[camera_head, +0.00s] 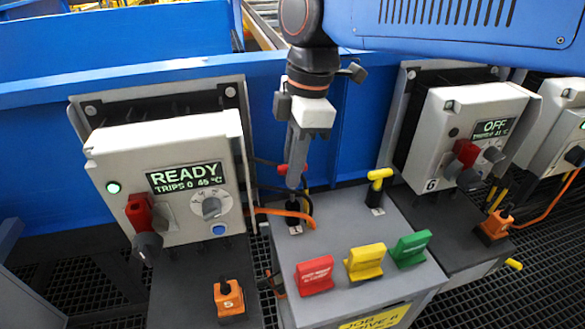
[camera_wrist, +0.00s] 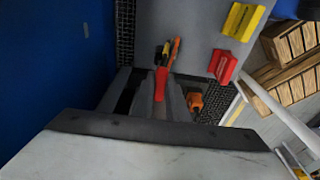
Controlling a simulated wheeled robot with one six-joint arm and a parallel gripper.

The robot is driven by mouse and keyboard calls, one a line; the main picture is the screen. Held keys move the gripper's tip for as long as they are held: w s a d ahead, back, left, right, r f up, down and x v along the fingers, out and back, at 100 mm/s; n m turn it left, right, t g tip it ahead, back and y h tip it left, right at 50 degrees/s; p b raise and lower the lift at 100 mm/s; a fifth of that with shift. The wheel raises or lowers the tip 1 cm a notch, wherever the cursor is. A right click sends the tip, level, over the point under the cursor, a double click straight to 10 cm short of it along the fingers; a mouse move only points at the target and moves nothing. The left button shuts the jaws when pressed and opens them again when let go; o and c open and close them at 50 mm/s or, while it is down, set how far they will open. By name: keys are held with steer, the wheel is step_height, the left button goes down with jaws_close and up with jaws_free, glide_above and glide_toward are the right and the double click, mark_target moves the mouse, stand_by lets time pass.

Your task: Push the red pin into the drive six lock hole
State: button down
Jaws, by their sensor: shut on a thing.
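My gripper (camera_head: 294,186) points down over the left of the grey box's top and is shut on the red pin. The pin's red handle (camera_head: 282,169) sticks out left of the fingers; in the wrist view the red pin (camera_wrist: 161,84) shows between them. A dark shaft below the fingers reaches down to a small white-marked plate (camera_head: 295,230); I cannot tell whether it sits in the holder or just above it. The drive six unit (camera_head: 468,140), marked 6, is at the right. Its screen reads OFF, beside a red switch handle (camera_head: 466,152). I cannot make out its lock hole.
The grey box (camera_head: 400,283) carries a yellow T-handled pin (camera_head: 380,180) and red (camera_head: 315,275), yellow (camera_head: 366,262) and green (camera_head: 411,249) tags. Another unit (camera_head: 165,170), reading READY, stands at the left. An orange cable (camera_head: 285,212) runs near the pin.

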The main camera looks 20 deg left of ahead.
steer(key=shift+r, duration=0.15)
stand_by(0.3)
steer(key=shift+r, duration=1.95)
